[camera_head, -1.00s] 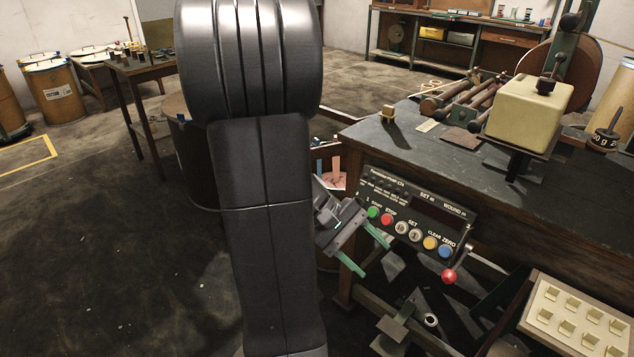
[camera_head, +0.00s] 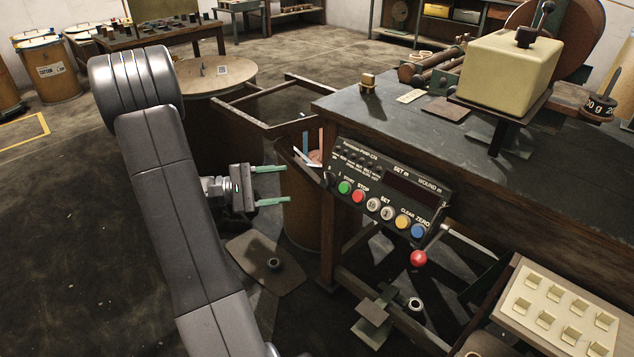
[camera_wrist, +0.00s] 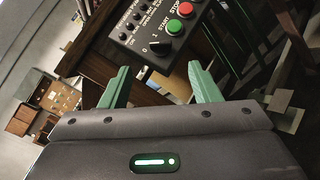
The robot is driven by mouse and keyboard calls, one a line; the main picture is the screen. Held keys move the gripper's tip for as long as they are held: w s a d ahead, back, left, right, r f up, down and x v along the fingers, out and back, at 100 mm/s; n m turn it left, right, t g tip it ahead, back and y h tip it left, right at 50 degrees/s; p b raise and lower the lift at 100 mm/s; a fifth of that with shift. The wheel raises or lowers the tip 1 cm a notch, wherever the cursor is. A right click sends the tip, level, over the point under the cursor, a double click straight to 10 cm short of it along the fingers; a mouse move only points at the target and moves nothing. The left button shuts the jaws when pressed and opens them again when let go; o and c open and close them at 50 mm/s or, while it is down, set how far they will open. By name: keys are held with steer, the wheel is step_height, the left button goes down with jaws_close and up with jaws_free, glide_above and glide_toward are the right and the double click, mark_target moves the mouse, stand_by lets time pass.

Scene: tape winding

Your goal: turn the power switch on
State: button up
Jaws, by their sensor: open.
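The dark control panel (camera_head: 395,190) hangs on the front of the workbench, with a row of coloured buttons. The power switch (camera_wrist: 159,47) is a small black knob beside the 0 and 1 marks in the wrist view, next to the green START button (camera_wrist: 176,28). Which mark it points to is too small to tell. My gripper (camera_head: 287,185) is open and empty, to the left of the panel and apart from it. In the wrist view the green fingers of my gripper (camera_wrist: 158,72) stand on either side of the switch, short of it.
A red ball handle (camera_head: 418,258) sticks out below the panel. The workbench top (camera_head: 345,110) carries a cream box (camera_head: 508,72). A brown drum (camera_head: 305,212) stands behind my gripper.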

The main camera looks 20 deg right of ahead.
mark_target(325, 179)
steer(key=b+x, duration=0.2)
steer(key=x, duration=0.8)
steer(key=shift+d, duration=0.1)
steer(key=c, duration=1)
